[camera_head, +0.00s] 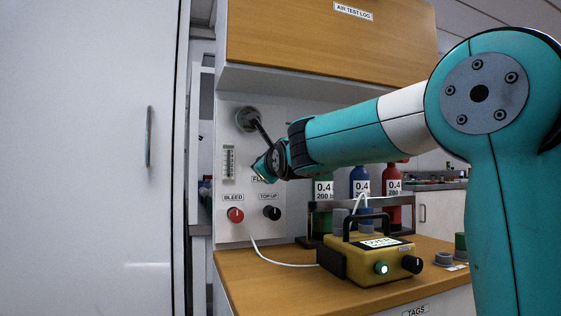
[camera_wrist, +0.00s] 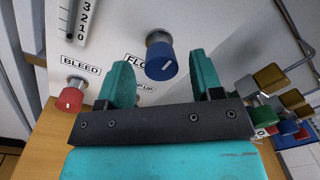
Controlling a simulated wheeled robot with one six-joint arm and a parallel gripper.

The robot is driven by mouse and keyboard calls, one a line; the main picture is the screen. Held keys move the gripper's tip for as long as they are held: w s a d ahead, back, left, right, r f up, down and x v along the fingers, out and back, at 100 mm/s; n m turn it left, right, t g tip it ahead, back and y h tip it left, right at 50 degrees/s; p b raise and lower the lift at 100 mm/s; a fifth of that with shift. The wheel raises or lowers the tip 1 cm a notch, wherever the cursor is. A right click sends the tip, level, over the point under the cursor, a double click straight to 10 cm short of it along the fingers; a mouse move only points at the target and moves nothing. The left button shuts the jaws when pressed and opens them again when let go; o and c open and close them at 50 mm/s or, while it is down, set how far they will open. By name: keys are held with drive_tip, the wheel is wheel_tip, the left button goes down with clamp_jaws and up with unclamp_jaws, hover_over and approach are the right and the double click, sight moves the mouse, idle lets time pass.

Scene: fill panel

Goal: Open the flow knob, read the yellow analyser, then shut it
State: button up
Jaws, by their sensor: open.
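The blue flow knob (camera_wrist: 161,62) sticks out from the white panel in the wrist view, with a small pale mark on its face. Its label is partly covered. My gripper (camera_wrist: 159,70) is open, and the knob shows between its two teal fingertips. I cannot tell whether either finger touches it. In the head view my gripper (camera_head: 264,167) is at the panel and hides the knob.
A red BLEED knob (camera_head: 235,215) and black TOP-UP knob (camera_head: 271,213) sit below. A flow scale (camera_head: 229,163) is at left. A white hose runs from the panel to the analyser. Blue (camera_head: 358,186) and red (camera_head: 393,185) bottles stand behind. The wooden counter (camera_head: 262,280) is clear at front left.

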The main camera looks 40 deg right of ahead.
drive_tip(key=p+v, duration=1.1)
drive_tip(key=v, duration=0.4)
drive_tip(key=shift+s+p, duration=0.3)
drive_tip(key=shift+p, duration=0.1)
